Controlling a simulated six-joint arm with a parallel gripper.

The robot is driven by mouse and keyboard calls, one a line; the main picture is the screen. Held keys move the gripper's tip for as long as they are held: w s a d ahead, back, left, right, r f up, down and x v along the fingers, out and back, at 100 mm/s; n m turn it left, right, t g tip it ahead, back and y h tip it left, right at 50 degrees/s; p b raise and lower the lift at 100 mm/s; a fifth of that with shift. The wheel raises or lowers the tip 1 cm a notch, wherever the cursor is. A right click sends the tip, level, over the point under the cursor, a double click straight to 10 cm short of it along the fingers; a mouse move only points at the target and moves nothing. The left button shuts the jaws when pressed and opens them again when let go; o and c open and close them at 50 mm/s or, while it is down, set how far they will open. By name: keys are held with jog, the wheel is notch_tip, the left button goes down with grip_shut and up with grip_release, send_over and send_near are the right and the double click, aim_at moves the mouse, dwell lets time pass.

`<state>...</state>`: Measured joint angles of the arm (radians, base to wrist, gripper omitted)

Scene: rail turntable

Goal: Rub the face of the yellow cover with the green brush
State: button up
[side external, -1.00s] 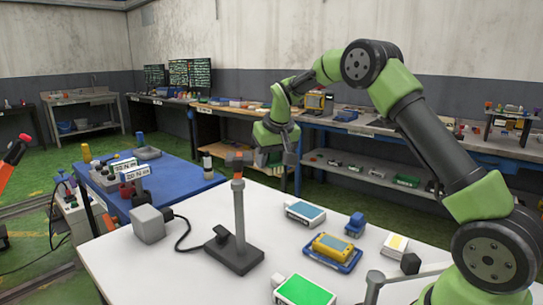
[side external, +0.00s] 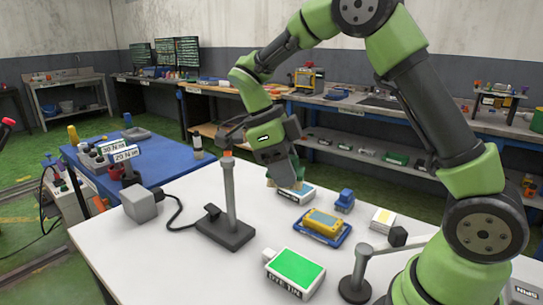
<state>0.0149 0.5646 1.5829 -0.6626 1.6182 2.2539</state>
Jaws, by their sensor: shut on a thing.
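The yellow cover (side external: 322,220) lies face up on a blue tray (side external: 326,237) on the white table. My gripper (side external: 284,181) points down behind and to the left of the cover, apart from it. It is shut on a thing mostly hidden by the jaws.
A green-topped white pad (side external: 298,268) lies in front. A small blue block (side external: 345,199), a white-and-yellow block (side external: 383,219) and a grey jointed stand (side external: 356,286) are to the right. Bare table (side external: 170,247) shows at left.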

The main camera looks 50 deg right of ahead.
jog(key=s+a+m+y, duration=0.1)
jog(key=s+m+y, duration=0.15)
jog(key=m, duration=0.25)
send_over(301, 271)
jog(key=w, duration=0.1)
jog(key=f, duration=1.1)
jog(key=shift+w+f, duration=0.2)
jog(key=shift+f, duration=0.15)
jog(key=shift+m+h, duration=0.25)
jog(key=shift+m, duration=0.05)
jog(key=shift+f, duration=2.35)
jog(key=shift+f, duration=0.55)
notch_tip(301, 271, up, 7)
